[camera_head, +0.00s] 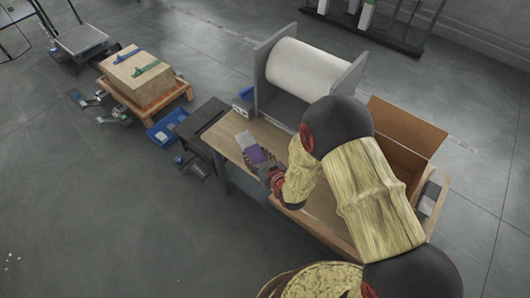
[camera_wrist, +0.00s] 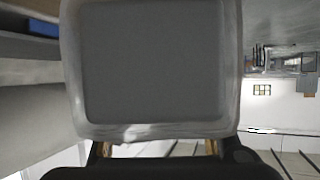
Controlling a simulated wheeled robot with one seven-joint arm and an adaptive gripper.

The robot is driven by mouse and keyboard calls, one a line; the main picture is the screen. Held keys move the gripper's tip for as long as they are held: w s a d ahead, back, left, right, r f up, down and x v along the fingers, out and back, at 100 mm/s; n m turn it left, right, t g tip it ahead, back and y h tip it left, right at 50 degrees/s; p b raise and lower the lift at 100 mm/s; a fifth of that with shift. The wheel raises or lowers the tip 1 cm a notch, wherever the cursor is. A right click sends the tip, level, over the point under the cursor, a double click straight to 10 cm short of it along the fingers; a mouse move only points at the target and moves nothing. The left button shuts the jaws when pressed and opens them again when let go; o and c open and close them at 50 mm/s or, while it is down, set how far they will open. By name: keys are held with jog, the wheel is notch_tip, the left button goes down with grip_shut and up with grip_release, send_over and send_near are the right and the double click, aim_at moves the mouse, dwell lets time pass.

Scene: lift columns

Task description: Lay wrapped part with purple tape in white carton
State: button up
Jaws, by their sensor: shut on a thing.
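My gripper (camera_head: 268,170) is shut on a wrapped part (camera_head: 244,139) with a purple patch of tape, over the left part of the wooden bench. In the wrist view the wrapped part (camera_wrist: 155,62) fills the middle as a flat grey face with a pale, film-like border. The fingertips of my gripper (camera_wrist: 158,149) show at its lower edge. The purple tape does not show in the wrist view. An open brown cardboard box (camera_head: 408,126) stands at the bench's right end, partly hidden by my arm. I cannot make out a white carton.
A large white roll (camera_head: 298,66) sits in a grey stand (camera_head: 352,82) at the bench's back. The bench top (camera_head: 232,147) is bare at the left. Beyond its left end are a dark stand, a blue bin (camera_head: 168,127) and a pallet with a taped carton (camera_head: 137,78).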

jog(key=w+d+f+b, duration=0.1)
jog(key=w+f, duration=0.1)
jog(key=w, duration=0.1)
jog(key=w+d+f+b, duration=0.1)
jog(key=w+f, duration=0.2)
jog(key=w, duration=0.1)
jog(key=w+d+f+b, duration=0.1)
jog(key=w+f, duration=0.1)
jog(key=w, duration=0.1)
jog(key=shift+w+f+b, duration=0.2)
jog(key=shift+f+b, duration=0.15)
jog(key=shift+b, duration=0.05)
jog(key=shift+w+f, duration=0.25)
jog(key=shift+f, duration=0.05)
jog(key=shift+w+f+b, duration=0.15)
jog(key=shift+f+b, duration=0.35)
jog(key=shift+f, duration=0.4)
jog(key=shift+w+f+b, duration=0.1)
jog(key=shift+f+b, duration=0.4)
jog(key=shift+f, duration=0.4)
jog(key=shift+f, duration=0.15)
jog(key=o, duration=1.7)
jog(key=shift+s+d, duration=0.1)
